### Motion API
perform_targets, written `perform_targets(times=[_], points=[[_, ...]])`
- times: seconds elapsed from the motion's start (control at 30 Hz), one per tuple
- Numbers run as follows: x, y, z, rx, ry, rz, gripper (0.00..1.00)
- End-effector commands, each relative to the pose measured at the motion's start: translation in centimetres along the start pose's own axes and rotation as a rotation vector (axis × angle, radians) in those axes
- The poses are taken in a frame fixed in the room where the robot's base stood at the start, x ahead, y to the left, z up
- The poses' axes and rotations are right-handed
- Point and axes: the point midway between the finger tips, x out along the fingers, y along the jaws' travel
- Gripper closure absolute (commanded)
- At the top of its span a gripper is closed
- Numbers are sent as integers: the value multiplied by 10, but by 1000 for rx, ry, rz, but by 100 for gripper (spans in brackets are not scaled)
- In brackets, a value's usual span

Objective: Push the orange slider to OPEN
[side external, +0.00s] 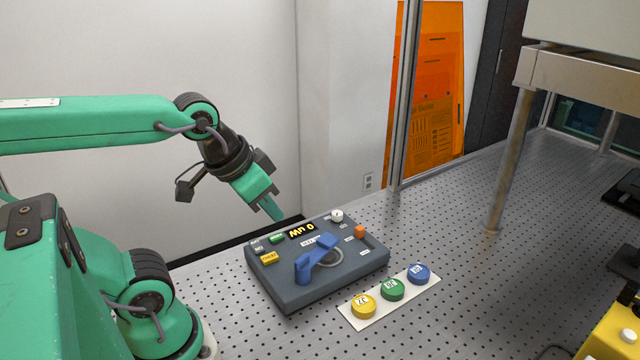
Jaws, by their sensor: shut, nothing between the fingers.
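The orange slider (360,231) is a small block near the right end of the dark grey control box (335,283). Small white labels lie beside it, too small to read, so I cannot tell which label it stands at. My gripper (274,211) is green and shut, with nothing in it. It points down and to the right, near the back left edge of the box. It appears apart from the box and to the left of the slider.
The box also carries a blue lever (316,258), a white knob (337,215), a yellow button (269,258) and a lit display (301,230). A white strip (375,317) with yellow, green and blue round caps lies in front. A metal post (512,160) stands right.

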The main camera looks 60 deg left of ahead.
Motion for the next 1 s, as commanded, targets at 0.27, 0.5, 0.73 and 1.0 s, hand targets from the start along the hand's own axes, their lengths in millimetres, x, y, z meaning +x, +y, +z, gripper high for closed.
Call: perform_targets(times=[0.27, 0.5, 0.73, 1.0], points=[[0, 0, 0, 0, 0, 0, 100], [0, 0, -2, 0, -3, -1, 67], [3, -3, -17, 0, -34, -5, 60], [17, -9, -55, 2, -110, -12, 60]])
